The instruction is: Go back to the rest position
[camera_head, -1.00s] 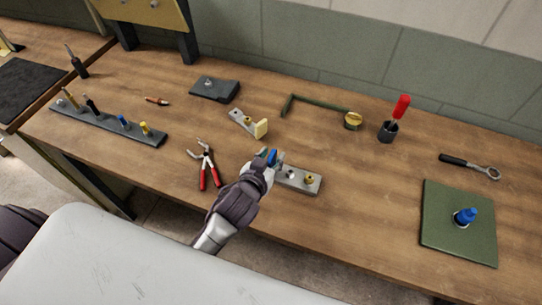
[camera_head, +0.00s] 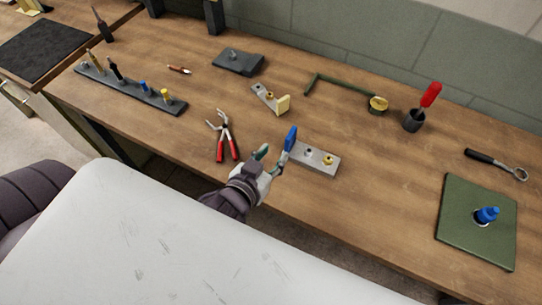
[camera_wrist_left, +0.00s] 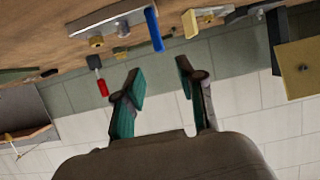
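My left gripper (camera_head: 271,157) is open and empty at the front edge of the workbench (camera_head: 370,205), just left of a blue upright piece (camera_head: 291,138). That piece stands at the left end of a grey metal bar (camera_head: 319,161) with brass and silver fittings. In the left wrist view, the two green-padded fingers of the gripper (camera_wrist_left: 159,76) are spread apart with nothing between them. The blue piece (camera_wrist_left: 154,30) and the bar (camera_wrist_left: 105,21) lie beyond the fingertips there. My right gripper is not in view.
Red-handled pliers (camera_head: 223,136) lie left of my gripper. A second bar with a yellow block (camera_head: 283,104), a tool rack (camera_head: 130,90), a green mat (camera_head: 477,240) with a blue-topped piece, and a red-handled tool in a cup (camera_head: 414,121) are on the bench. Bare wood lies between bar and mat.

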